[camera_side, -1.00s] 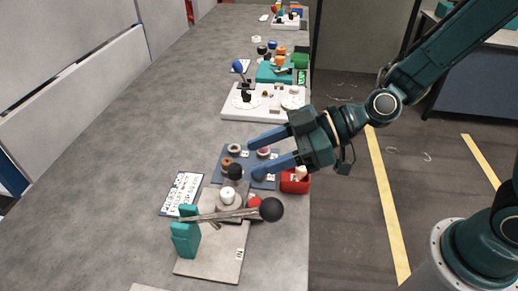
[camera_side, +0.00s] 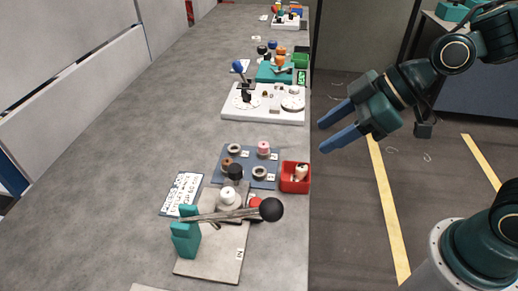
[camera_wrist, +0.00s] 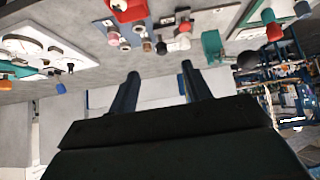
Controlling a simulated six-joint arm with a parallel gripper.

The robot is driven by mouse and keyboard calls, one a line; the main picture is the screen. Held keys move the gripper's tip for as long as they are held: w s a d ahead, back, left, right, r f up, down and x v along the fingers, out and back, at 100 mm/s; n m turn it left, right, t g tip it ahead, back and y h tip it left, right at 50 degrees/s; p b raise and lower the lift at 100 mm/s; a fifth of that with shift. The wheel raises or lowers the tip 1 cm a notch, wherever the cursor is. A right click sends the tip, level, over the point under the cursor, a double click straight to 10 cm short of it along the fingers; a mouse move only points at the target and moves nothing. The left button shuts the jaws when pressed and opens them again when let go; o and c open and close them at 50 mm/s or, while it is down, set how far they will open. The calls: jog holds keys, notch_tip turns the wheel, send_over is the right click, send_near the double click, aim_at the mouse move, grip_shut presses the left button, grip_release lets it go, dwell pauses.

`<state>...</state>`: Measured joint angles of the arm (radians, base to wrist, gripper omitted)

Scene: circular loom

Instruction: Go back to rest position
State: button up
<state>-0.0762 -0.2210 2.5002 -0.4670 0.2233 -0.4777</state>
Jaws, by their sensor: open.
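My gripper (camera_side: 339,127) is open and empty in the side view. Its two blue fingers point left, in the air beyond the right edge of the table. In the wrist view, the two fingers of my gripper (camera_wrist: 158,78) stand apart with nothing between them. The circular loom itself I cannot single out for sure. A grey base plate (camera_side: 212,255) at the table's front carries a teal bracket (camera_side: 185,238), a white knob (camera_side: 228,197) and a long lever with a black ball (camera_side: 271,209).
A dark blue board (camera_side: 237,158) holds several ring parts. A red bin (camera_side: 295,178) stands at the table's right edge. A white board with dials (camera_side: 264,116) and a teal unit (camera_side: 268,73) lie farther back. The left of the table (camera_side: 110,150) is clear.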

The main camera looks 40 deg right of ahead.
jog(key=s+d+r+m+h, duration=0.4)
jog(key=s+d+m+h, duration=0.2)
jog(key=s+d+m, duration=0.3)
jog(key=s+d, duration=0.2)
jog(key=d, duration=0.2)
jog(key=shift+s+d+r, duration=0.2)
jog(key=shift+s+d, duration=0.1)
jog(key=shift+d, duration=0.1)
jog(key=shift+w, duration=0.1)
